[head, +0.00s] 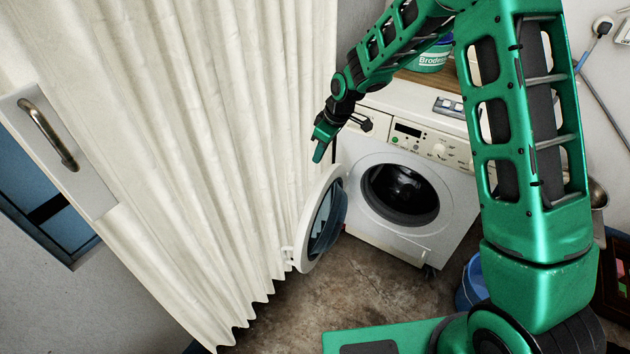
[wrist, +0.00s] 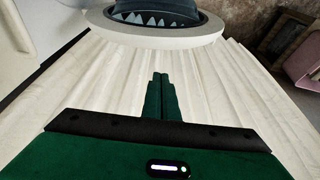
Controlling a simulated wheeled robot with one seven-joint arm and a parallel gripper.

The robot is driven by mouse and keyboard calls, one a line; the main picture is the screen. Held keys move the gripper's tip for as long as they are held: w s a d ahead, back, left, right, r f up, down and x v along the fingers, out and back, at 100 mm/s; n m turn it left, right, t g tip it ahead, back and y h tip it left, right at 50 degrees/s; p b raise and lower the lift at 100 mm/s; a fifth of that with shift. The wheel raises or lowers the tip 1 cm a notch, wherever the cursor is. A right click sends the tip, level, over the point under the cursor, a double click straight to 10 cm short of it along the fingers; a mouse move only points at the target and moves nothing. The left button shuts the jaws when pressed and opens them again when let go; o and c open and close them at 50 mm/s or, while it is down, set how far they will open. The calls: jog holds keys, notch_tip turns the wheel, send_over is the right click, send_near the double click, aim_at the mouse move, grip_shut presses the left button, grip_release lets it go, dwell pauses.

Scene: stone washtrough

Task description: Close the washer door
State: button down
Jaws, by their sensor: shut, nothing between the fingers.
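The white washer (head: 440,225) stands against the wall, its round drum opening (head: 400,192) uncovered. Its round door (head: 322,218), a white ring with a dark glass bowl, stands swung open to the left of the machine, near the curtain. My gripper (head: 317,158) is shut and empty. It points down just above the door's upper edge in the head view, apparently on the curtain side. In the wrist view, the shut fingers (wrist: 160,78) point toward the door's white rim (wrist: 150,38), with a gap showing between them. Whether the fingertips touch the door cannot be told.
A pleated cream curtain (head: 200,130) hangs close to the left of the door. A blue bucket (head: 470,285) stands on the floor right of the washer. A green-and-white tub (head: 432,60) sits above the washer. Open floor (head: 350,285) lies in front.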

jog(key=a+r+x, duration=0.1)
jog(key=a+x, duration=0.2)
jog(key=x, duration=1)
jog(key=shift+n, duration=0.4)
jog(key=shift+s+d, duration=0.3)
jog(key=shift+d, duration=0.35)
jog(key=shift+s+d, duration=0.35)
jog(key=shift+d, duration=0.35)
jog(key=shift+s+d, duration=0.3)
jog(key=shift+d, duration=0.35)
